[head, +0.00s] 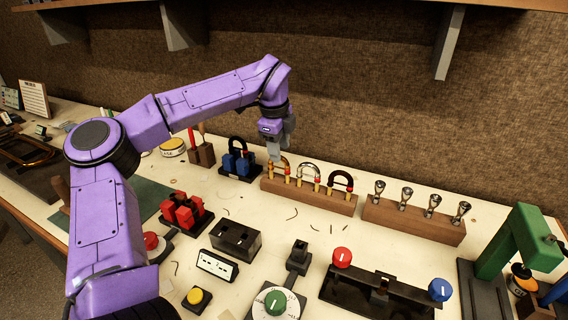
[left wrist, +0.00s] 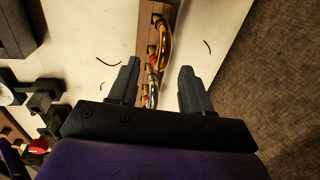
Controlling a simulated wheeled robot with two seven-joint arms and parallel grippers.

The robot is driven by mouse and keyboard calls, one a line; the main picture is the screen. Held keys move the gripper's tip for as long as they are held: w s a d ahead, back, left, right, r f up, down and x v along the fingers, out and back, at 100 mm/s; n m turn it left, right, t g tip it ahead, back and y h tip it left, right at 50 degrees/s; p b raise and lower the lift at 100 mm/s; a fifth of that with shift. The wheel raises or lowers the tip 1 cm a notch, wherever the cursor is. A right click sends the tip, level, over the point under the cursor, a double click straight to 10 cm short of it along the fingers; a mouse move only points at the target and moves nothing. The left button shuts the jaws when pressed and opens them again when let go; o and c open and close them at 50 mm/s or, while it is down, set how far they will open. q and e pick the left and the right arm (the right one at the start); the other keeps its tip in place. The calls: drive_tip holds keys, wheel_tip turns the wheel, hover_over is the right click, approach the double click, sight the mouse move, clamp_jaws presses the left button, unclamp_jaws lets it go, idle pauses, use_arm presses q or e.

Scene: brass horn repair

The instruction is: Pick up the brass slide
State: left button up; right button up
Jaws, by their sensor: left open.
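The brass slide (head: 285,162) is a gold U-shaped tube standing at the left end of a wooden rack (head: 326,201). In the left wrist view the brass slide (left wrist: 166,45) lies ahead, between the lines of the fingers. My left gripper (head: 275,157) is open and empty, pointing down just above and beside the brass slide, partly covering it in the head view. Its fingers (left wrist: 159,82) sit on either side of the rack's line in the left wrist view. I cannot tell whether they touch anything. My right gripper does not show.
A silver slide (head: 311,169) and a black one (head: 341,178) stand in the same rack. A second rack (head: 414,222) with several mouthpieces is to the right. A blue-jawed holder (head: 238,161) is close on the left. Small dark shavings lie on the bench in front.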

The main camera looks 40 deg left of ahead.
use_arm(q)
drive_tip(key=f, duration=0.2)
drive_tip(key=w+f+p, duration=0.1)
drive_tip(key=f, duration=0.3)
drive_tip(key=shift+w+a+f+p, duration=0.1)
drive_tip(key=shift+w+a+p, duration=0.15)
drive_tip(key=shift+p, duration=0.15)
drive_tip(key=shift+f, duration=0.3)
clamp_jaws()
